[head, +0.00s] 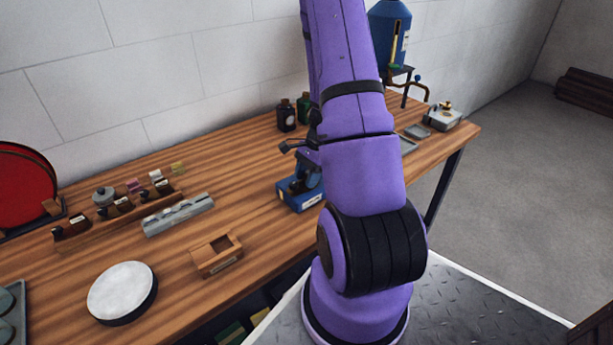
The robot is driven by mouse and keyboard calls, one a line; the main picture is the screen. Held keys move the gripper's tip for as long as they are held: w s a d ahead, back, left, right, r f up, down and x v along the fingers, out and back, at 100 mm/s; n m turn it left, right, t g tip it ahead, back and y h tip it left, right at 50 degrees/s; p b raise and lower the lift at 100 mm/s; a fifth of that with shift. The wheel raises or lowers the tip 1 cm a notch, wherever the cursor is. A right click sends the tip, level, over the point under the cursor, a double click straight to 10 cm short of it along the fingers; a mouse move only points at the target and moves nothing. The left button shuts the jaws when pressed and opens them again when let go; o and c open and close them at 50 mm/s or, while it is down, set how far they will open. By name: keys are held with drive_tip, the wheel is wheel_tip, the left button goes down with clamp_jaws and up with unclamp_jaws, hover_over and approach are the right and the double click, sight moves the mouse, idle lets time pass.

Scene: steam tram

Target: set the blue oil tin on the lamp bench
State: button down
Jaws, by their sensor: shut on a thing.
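My purple arm rises through the middle of the head view, and its end is not visible. No blue oil tin can be made out for certain. A blue block-shaped object (301,195) with dark parts above it stands on the bench at the arm's left edge, partly covered. A large blue tank (401,38) with a gauge stands on a bracket behind the arm. A long wooden bench (247,206) runs along the wall; I cannot tell if it is the lamp bench.
The bench holds a white round pad (121,291), a small wooden box (216,256), a grey slotted bar (178,215), a rack of small items (118,212), dark bottles (286,115) and a pale metal device (443,117). Bare wood lies mid-bench. Open floor (530,190) is at right.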

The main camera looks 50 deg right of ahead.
drive_tip(key=shift+f, duration=0.15)
drive_tip(key=c, duration=0.6)
unclamp_jaws()
drive_tip(key=v, duration=1.1)
drive_tip(key=w+a+r+n, duration=0.3)
drive_tip(key=a+r+n, duration=0.3)
drive_tip(key=r, duration=0.4)
drive_tip(key=s+a+r+n+h, duration=0.1)
drive_tip(key=a+r+n+h, duration=0.1)
drive_tip(key=a+r+n, duration=0.55)
drive_tip(key=s+a+r+n+t, duration=0.1)
drive_tip(key=s+a+r+n, duration=0.1)
drive_tip(key=s+a+r, duration=0.1)
drive_tip(key=s+a+r+n+t+h, duration=0.1)
drive_tip(key=s+a+r+n, duration=0.2)
drive_tip(key=a, duration=0.4)
drive_tip(key=s+a+r+n+t+h, duration=0.1)
drive_tip(key=s+a+r+n+t, duration=0.1)
drive_tip(key=s+a, duration=0.3)
drive_tip(key=shift+s+a+r, duration=0.2)
drive_tip(key=shift+a+r, duration=0.05)
drive_tip(key=shift+r, duration=0.2)
drive_tip(key=shift+s+a+r, duration=0.2)
drive_tip(key=shift+a+r, duration=0.05)
drive_tip(key=shift+r, duration=0.2)
